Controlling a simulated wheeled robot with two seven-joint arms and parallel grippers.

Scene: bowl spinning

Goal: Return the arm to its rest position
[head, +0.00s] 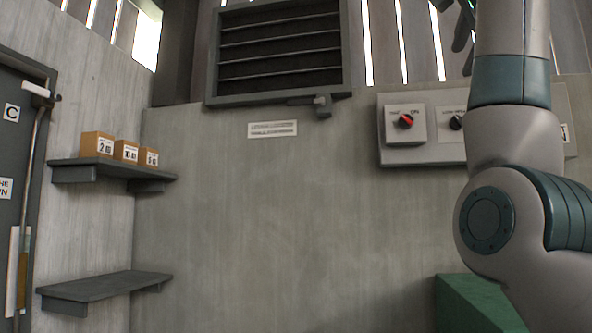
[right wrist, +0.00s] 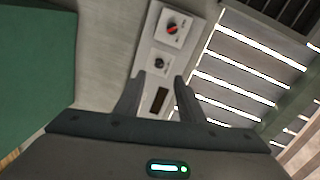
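My right arm rises along the right side of the head view, with its forearm running up out of the top edge. Part of my right gripper (head: 460,28) shows there as dark shapes at the top, left of the forearm and in front of the slatted wall. In the right wrist view the two fingers of my right gripper (right wrist: 157,92) stand apart with nothing between them. The control panel shows behind them. My left gripper is in neither view.
A control panel (head: 433,153) with a red knob (head: 405,121) and a dark knob (head: 456,123) is on the wall, partly behind my arm. A green block (head: 478,303) stands low right. Shelves (head: 105,286) and small boxes (head: 97,145) are at left. The middle is clear.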

